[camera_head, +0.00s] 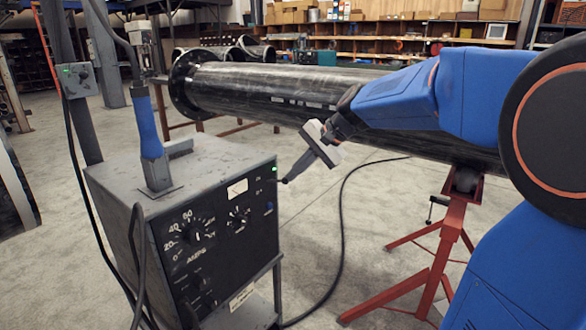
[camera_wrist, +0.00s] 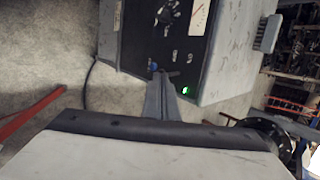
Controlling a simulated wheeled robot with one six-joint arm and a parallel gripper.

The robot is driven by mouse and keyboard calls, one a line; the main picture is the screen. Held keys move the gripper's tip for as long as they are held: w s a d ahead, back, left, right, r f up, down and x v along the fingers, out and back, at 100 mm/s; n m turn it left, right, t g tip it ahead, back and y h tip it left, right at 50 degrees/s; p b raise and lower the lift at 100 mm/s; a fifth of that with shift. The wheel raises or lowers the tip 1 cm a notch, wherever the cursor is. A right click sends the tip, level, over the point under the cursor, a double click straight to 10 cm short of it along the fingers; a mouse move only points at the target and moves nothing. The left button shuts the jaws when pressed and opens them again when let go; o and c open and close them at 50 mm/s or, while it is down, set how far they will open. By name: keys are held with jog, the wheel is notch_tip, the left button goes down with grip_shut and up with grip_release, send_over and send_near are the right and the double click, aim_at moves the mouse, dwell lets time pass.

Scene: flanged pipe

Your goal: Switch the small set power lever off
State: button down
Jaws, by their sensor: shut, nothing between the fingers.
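The grey power set (camera_head: 187,185) has a dark front panel with an AMPS dial and other knobs. A green lamp (camera_head: 274,169) glows at the panel's upper right edge; the lamp also shows in the wrist view (camera_wrist: 186,91). My gripper (camera_head: 286,181) is shut and empty, its tips at the panel's right edge, just below the lamp. In the wrist view the closed fingertips (camera_wrist: 160,76) are beside a small dark piece (camera_wrist: 173,72), which may be the power lever. I cannot tell whether they touch, and the lever's position is unclear.
A large flanged pipe (camera_head: 260,88) lies behind my gripper on a red stand (camera_head: 440,250). A black cable (camera_head: 343,215) runs over the floor. A small grey box (camera_head: 77,80) with a green light hangs on a post at left. Floor between set and stand is mostly clear.

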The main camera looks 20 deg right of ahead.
notch_tip(320, 180, down, 8)
jog(key=shift+s+d+f+t+y, duration=0.2)
jog(key=shift+s+d+t+y, duration=0.15)
jog(key=shift+s+t, duration=0.1)
dwell(0.5)
jog(key=shift+r, duration=0.15)
dwell(0.7)
jog(key=shift+r, duration=0.65)
